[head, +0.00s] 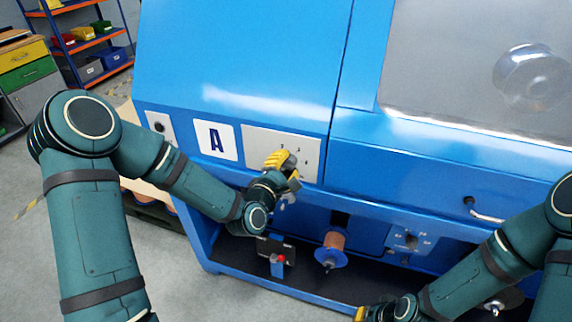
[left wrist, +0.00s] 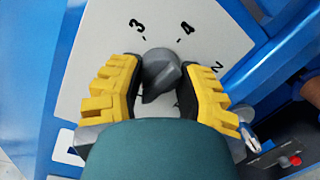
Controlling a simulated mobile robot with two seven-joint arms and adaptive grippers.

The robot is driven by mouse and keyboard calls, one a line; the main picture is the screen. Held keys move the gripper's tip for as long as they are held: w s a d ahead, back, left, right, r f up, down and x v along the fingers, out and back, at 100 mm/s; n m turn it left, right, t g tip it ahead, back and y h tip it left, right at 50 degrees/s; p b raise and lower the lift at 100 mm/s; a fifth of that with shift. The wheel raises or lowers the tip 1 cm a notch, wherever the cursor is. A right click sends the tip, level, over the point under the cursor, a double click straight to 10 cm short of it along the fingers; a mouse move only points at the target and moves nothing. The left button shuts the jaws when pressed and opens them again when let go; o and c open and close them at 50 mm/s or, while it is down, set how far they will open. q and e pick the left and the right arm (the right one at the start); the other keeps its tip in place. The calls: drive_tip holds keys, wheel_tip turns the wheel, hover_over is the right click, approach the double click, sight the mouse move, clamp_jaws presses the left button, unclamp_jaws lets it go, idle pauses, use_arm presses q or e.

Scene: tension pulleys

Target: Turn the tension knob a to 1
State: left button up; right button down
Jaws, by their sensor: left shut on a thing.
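In the head view the gripper hides the knob. My right gripper (head: 361,313) shows only as a bit of yellow at the bottom edge.
The blue machine (head: 240,60) fills the middle. Below the dial are a copper-coloured spool (head: 334,241), a red button (head: 281,259) and a second dial plate (head: 425,242). A handle (head: 486,214) sticks out at right. Shelves with bins (head: 85,40) stand far left.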

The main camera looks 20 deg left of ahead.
use_arm(q)
drive_tip(key=shift+w+a+r+n, duration=0.1)
drive_tip(key=shift+w+r+n, duration=0.1)
drive_tip(key=shift+n, duration=0.5)
clamp_jaws()
drive_tip(key=shift+s+f, duration=0.1)
drive_tip(key=o, duration=1.2)
unclamp_jaws()
drive_tip(key=shift+a, duration=0.15)
drive_tip(key=shift+f, duration=0.1)
drive_tip(key=shift+s, duration=0.2)
drive_tip(key=s+a, duration=0.1)
drive_tip(key=s, duration=0.6)
